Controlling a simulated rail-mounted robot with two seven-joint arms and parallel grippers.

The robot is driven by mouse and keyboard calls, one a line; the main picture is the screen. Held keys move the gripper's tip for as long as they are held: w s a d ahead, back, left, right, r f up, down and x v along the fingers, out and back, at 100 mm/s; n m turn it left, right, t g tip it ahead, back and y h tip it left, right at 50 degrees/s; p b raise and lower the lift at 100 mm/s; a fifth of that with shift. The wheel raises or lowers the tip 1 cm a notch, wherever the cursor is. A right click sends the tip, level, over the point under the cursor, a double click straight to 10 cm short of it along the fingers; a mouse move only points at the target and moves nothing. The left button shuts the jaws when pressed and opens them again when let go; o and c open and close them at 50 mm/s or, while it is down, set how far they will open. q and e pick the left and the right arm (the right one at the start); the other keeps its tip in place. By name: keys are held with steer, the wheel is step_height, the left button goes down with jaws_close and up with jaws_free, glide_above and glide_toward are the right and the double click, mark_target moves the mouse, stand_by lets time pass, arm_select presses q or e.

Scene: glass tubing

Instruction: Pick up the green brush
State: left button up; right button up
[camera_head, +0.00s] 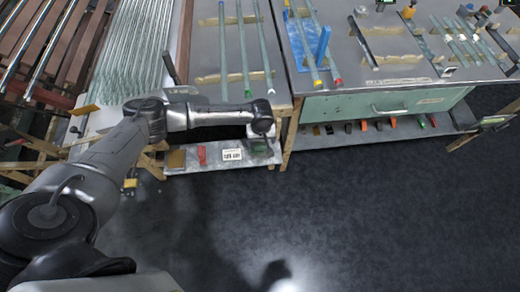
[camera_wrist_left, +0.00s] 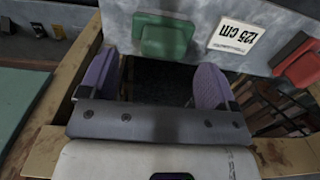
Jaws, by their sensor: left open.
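In the head view the green brush (camera_head: 259,148) shows only as a small green patch under the end of my left arm. My left gripper (camera_wrist_left: 156,75) is open and empty. Its two purple pads are spread apart, with the brush just beyond them and not touched. In the head view its fingers are mostly hidden behind my wrist. My right gripper is not in view.
A red block (camera_wrist_left: 299,62) lies on the same shelf past the label (camera_wrist_left: 236,38). A wooden beam (camera_wrist_left: 60,85) runs close beside my left gripper. The table (camera_head: 235,70) with glass tubes stands above the shelf. A green-drawer bench (camera_head: 350,108) is to the right. The dark floor (camera_head: 380,210) is clear.

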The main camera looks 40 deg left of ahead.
mark_target(260, 145)
arm_select(q)
steer(key=f+b, duration=0.1)
steer(key=f, duration=0.1)
steer(key=f+b, duration=0.1)
steer(key=f, duration=0.2)
steer(key=shift+s+a, duration=0.1)
steer(key=shift+s, duration=0.1)
steer(key=shift+r, duration=0.1)
steer(key=shift+c, duration=0.3)
steer(key=shift+c, duration=0.8)
steer(key=c, duration=0.9)
steer(key=shift+r, duration=0.1)
